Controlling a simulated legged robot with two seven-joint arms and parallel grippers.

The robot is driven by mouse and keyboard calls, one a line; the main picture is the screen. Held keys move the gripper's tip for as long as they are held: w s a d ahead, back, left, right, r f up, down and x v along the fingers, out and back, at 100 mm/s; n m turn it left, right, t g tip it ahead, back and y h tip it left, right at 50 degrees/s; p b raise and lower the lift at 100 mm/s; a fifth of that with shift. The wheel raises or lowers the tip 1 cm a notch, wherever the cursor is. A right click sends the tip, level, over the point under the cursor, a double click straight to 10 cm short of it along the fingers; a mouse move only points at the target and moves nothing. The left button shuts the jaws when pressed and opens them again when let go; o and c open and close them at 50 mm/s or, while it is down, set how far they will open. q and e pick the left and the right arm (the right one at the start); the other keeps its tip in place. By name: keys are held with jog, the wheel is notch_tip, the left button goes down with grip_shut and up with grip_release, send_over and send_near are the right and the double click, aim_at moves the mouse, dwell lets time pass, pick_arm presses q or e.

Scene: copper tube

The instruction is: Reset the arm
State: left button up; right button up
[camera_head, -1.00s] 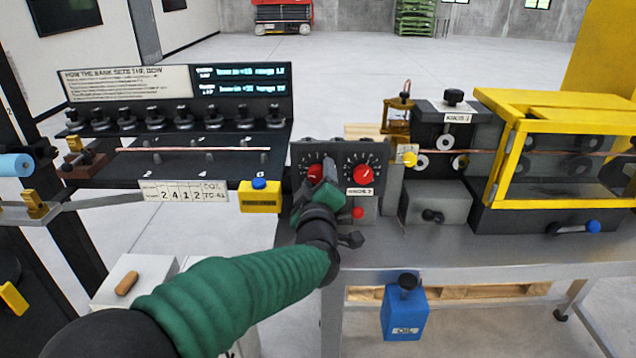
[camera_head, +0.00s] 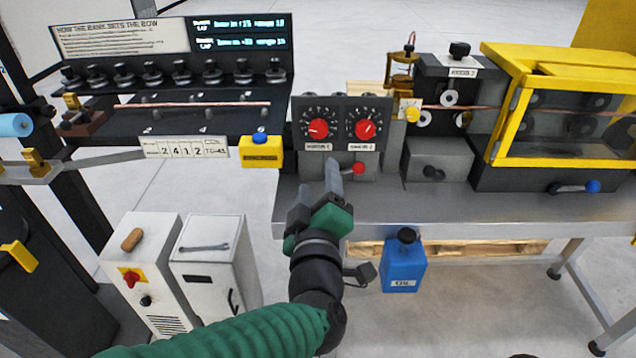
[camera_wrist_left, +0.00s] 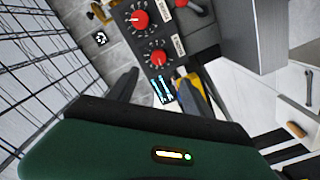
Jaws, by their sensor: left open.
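My left gripper (camera_head: 333,172) is open and empty, held in front of and below a dark control box with two red dials. The left red dial (camera_head: 318,128) and the right red dial (camera_head: 365,129) face me, and the gripper is apart from both. A small red-tipped lever (camera_head: 358,168) is just right of the fingers. In the left wrist view both finger ends (camera_wrist_left: 155,88) show with a gap between them, and the two dials lie beyond. My right gripper does not show.
A yellow-framed guard (camera_head: 515,125) and roller unit stand at the right of the grey bench (camera_head: 480,207). A blue oil can (camera_head: 403,262) hangs at the bench's front. White cabinets (camera_head: 210,268) stand lower left. A copper tube (camera_head: 190,104) lies on the dark rack at left.

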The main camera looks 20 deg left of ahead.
pick_arm(q)
notch_tip(320, 180, down, 14)
jog(key=s+m+g+h+p, duration=0.3)
jog(key=m+g+h+p, duration=0.4)
jog(key=m, duration=0.3)
jog(key=s+a+f+m+g+y+p, duration=0.1)
jog(key=s+a+f+g, duration=0.4)
jog(key=s, duration=0.7)
notch_tip(320, 180, down, 4)
jog(key=m+g+y, duration=0.1)
jog(key=m+g, duration=0.1)
jog(key=shift+s+a+r+g+p, duration=0.15)
jog(key=shift+s+a+g+p, duration=0.05)
jog(key=shift+g+p, duration=0.2)
